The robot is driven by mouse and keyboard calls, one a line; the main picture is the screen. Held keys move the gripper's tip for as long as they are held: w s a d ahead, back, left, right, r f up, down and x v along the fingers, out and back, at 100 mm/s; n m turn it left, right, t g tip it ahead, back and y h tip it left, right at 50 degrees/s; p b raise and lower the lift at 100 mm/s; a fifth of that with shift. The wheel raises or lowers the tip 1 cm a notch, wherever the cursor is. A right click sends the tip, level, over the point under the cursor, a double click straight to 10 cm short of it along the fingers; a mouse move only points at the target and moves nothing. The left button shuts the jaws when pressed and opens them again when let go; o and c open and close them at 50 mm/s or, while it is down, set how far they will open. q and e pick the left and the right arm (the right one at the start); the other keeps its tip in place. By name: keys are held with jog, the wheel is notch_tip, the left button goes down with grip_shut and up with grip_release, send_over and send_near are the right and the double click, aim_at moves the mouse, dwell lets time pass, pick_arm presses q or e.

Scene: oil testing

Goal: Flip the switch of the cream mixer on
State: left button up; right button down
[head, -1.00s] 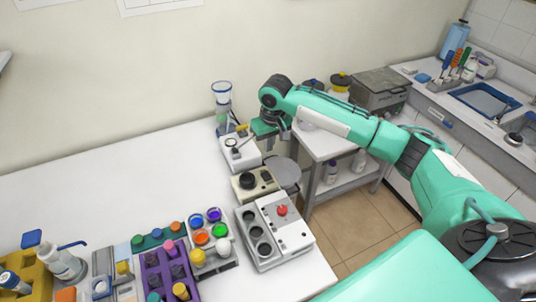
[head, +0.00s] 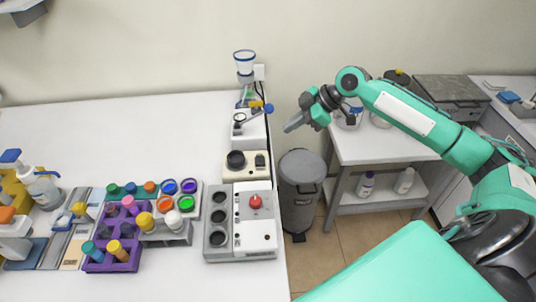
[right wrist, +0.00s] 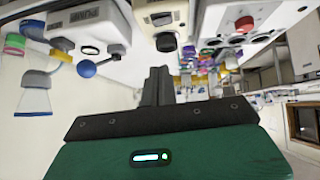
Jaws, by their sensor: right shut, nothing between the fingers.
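The cream mixer (head: 245,172) stands near the right edge of the white table. It has a round black knob (head: 236,159) on its left and a small dark switch (head: 260,160) on its right. I cannot tell the switch's position. In the right wrist view the mixer (right wrist: 150,12) shows upside down at the top, with its switch (right wrist: 162,18). My right gripper (head: 291,127) is shut and empty, in the air just right of the table edge, behind and right of the mixer, apart from it. Its closed fingers (right wrist: 158,86) show in the right wrist view. My left gripper is not in view.
Behind the mixer stands a white device (head: 248,130) with a blue-ended lever. In front is a grey-white unit (head: 257,235) with a red button. A grey bin (head: 301,180) stands right of the table. Coloured vials in a purple rack (head: 110,258) sit left.

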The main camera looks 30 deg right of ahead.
jog(key=p, duration=0.3)
send_over(260, 160)
jog(key=d, duration=0.2)
jog(key=shift+n, duration=0.3)
jog(key=f, duration=0.6)
jog(key=shift+s, duration=0.25)
jog(key=f, duration=0.3)
jog(key=shift+w+a+f+p, duration=0.1)
jog(key=shift+w+f+p, duration=0.2)
jog(key=shift+p, duration=0.1)
jog(key=shift+f, duration=0.6)
